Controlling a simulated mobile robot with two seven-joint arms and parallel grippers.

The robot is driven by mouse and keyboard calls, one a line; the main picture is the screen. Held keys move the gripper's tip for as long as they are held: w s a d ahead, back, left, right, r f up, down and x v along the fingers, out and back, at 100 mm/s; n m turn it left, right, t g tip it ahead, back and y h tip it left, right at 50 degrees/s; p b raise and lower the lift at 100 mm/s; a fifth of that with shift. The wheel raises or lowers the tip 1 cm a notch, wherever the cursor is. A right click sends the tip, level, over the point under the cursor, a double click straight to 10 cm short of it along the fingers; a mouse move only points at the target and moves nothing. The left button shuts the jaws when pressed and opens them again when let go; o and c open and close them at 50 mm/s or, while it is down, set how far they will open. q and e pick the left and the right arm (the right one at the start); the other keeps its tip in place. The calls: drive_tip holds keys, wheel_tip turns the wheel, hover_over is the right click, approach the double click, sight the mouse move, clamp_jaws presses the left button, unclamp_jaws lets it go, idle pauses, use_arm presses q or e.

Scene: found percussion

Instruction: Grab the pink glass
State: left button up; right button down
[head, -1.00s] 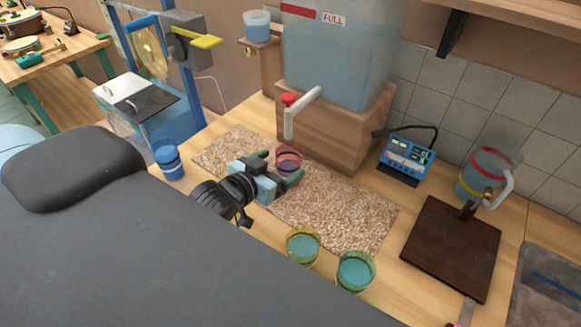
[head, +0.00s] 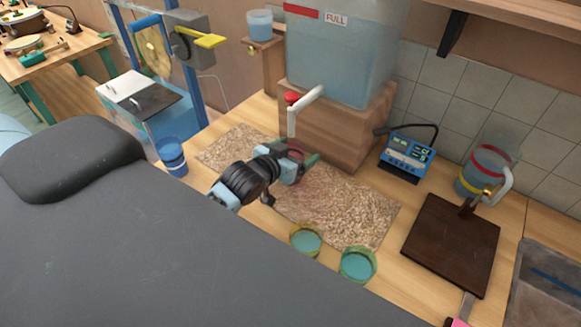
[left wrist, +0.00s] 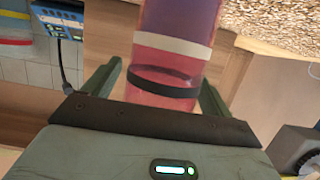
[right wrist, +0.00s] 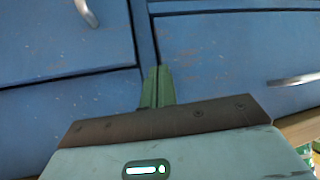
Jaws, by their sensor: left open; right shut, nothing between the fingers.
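The pink glass (head: 296,154) stands on the speckled mat (head: 340,208) below the tank's tap, mostly hidden behind my left gripper (head: 300,157) in the head view. In the left wrist view the pink glass (left wrist: 172,60) shows large, with a white band and a black band, between the two green fingers of my left gripper (left wrist: 158,85). The fingers are open on either side of it; whether either touches it I cannot tell. My right gripper (right wrist: 157,85) is shut and empty in front of blue drawers, out of the head view.
Two yellow-green glasses (head: 306,240) (head: 357,265) stand at the mat's near edge. A blue cup (head: 171,157) stands left. The water tank (head: 345,55) sits on a wooden block (head: 335,125) behind the glass. A blue meter (head: 405,153) and a dark board (head: 450,245) are right.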

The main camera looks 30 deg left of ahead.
use_arm(q)
drive_tip(key=shift+c, duration=0.3)
use_arm(e)
drive_tip(key=shift+s+f, duration=0.1)
use_arm(q)
drive_tip(key=c, duration=1.3)
drive_tip(key=shift+c, duration=0.2)
drive_tip(key=shift+r, duration=0.2)
